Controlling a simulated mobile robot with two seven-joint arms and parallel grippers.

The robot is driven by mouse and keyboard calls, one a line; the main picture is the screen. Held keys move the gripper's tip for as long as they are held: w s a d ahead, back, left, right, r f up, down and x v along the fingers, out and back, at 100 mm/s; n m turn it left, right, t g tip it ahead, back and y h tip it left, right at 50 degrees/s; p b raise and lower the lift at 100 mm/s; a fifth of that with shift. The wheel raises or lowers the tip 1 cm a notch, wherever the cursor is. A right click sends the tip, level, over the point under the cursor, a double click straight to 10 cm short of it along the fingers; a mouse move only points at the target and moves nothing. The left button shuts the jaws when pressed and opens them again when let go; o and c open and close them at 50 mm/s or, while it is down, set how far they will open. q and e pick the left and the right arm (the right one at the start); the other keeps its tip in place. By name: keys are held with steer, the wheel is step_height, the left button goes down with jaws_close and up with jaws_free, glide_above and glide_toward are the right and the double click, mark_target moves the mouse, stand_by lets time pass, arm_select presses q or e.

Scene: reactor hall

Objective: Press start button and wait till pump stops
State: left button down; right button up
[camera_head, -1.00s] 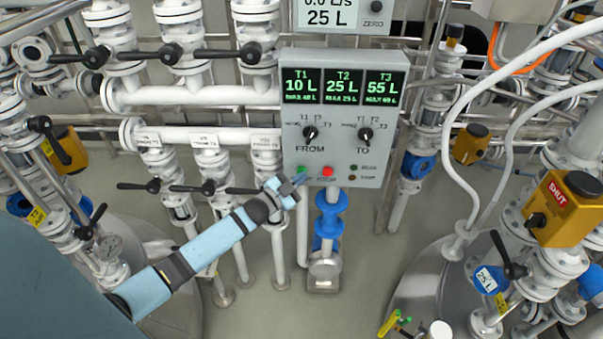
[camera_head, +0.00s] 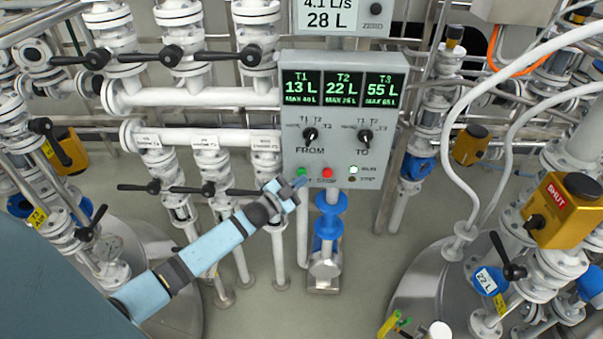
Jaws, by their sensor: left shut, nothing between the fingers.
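The grey pump control box (camera_head: 296,116) stands in the middle of the head view. Its display (camera_head: 342,89) reads T1 13 L, T2 22 L, T3 55 L. The green start button (camera_head: 301,172) sits at its lower left, beside the red stop button (camera_head: 327,172). The upper lamp (camera_head: 353,169) at the lower right is lit white. The flow meter (camera_head: 327,17) above reads 4.1 L/s and 28 L. My left gripper (camera_head: 298,183) is shut and empty, its tip just below the green button; I cannot tell if they touch. My right gripper is not in view.
White pipes and black-handled valves (camera_head: 171,55) crowd the left. A blue pump fitting (camera_head: 330,215) is below the box. Yellow SHUT actuator (camera_head: 567,208) and a tank (camera_head: 425,275) are at right. Some floor (camera_head: 255,310) is clear.

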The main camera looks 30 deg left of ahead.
arm_select(q)
steer(key=shift+s+d, duration=0.2)
steer(key=shift+s, duration=0.05)
steer(key=s+d, duration=0.1)
steer(key=s+p, duration=0.1)
steer(key=s, duration=0.1)
steer(key=s+d+p, duration=0.1)
steer(key=shift+s+d, duration=0.15)
steer(key=shift+d, duration=0.15)
stand_by(0.8)
steer(key=s+d+f+n+g, duration=0.2)
steer(key=s+d, duration=0.3)
steer(key=s, duration=0.3)
steer(key=s+d+f+n+g+y, duration=0.1)
steer(key=s+d+f+n+g, duration=0.1)
steer(key=s, duration=0.6)
steer(key=s+d+f+n+g, duration=0.3)
steer(key=s+d+f+g, duration=0.1)
steer(key=s+d, duration=0.5)
steer(key=shift+f+y+p, duration=0.3)
steer(key=shift+f+p, duration=0.05)
steer(key=shift+f, duration=0.35)
stand_by(2.6)
